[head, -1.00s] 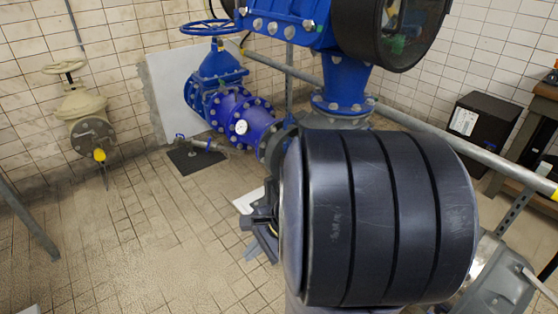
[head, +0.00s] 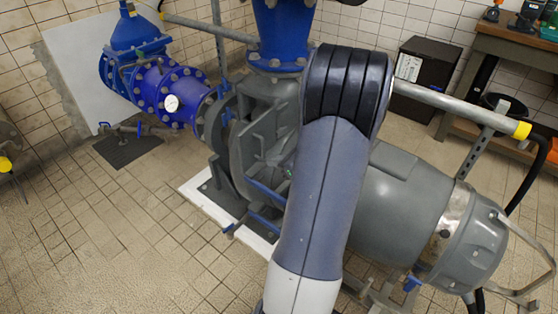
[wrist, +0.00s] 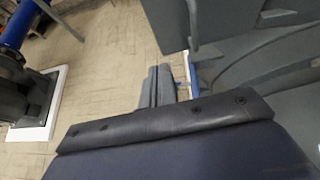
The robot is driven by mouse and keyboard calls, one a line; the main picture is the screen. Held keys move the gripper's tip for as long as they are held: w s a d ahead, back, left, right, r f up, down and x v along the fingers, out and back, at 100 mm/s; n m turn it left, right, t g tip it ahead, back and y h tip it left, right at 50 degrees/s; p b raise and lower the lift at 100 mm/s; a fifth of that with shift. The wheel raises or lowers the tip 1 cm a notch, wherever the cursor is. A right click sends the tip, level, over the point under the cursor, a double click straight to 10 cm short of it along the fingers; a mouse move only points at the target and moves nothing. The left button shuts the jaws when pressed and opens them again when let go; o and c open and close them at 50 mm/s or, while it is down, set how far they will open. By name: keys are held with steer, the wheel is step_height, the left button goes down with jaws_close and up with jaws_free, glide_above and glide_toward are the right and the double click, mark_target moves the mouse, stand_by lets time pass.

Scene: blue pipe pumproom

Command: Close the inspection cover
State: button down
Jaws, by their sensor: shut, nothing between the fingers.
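The grey pump (head: 400,205) lies across the middle of the head view, partly hidden by my arm. A grey upright plate (head: 243,155) stands at its left end, beside an opening; it may be the inspection cover, but I cannot tell for sure. In the wrist view a flat grey panel (wrist: 205,18) hangs at the top, in front of curved grey casing. My gripper (wrist: 158,78) is shut and empty, its fingertips just below and left of that panel, and I see no clear contact. My arm hides the gripper in the head view.
Blue pipework (head: 160,90) with a gauge stands at the back left. A yellow-banded grey rail (head: 440,97) runs behind the pump. A black box (head: 425,78) and a bench (head: 510,50) stand at the back right. The tiled floor (head: 110,230) at the left is clear.

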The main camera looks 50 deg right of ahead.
mark_target(243, 158)
steer(key=x, duration=0.3)
steer(key=r+x, duration=0.1)
steer(key=x, duration=0.1)
steer(key=b+x, duration=0.1)
steer(key=x, duration=0.2)
steer(key=shift+w+a, duration=0.15)
steer(key=shift+w, duration=0.9)
steer(key=shift+a, duration=0.1)
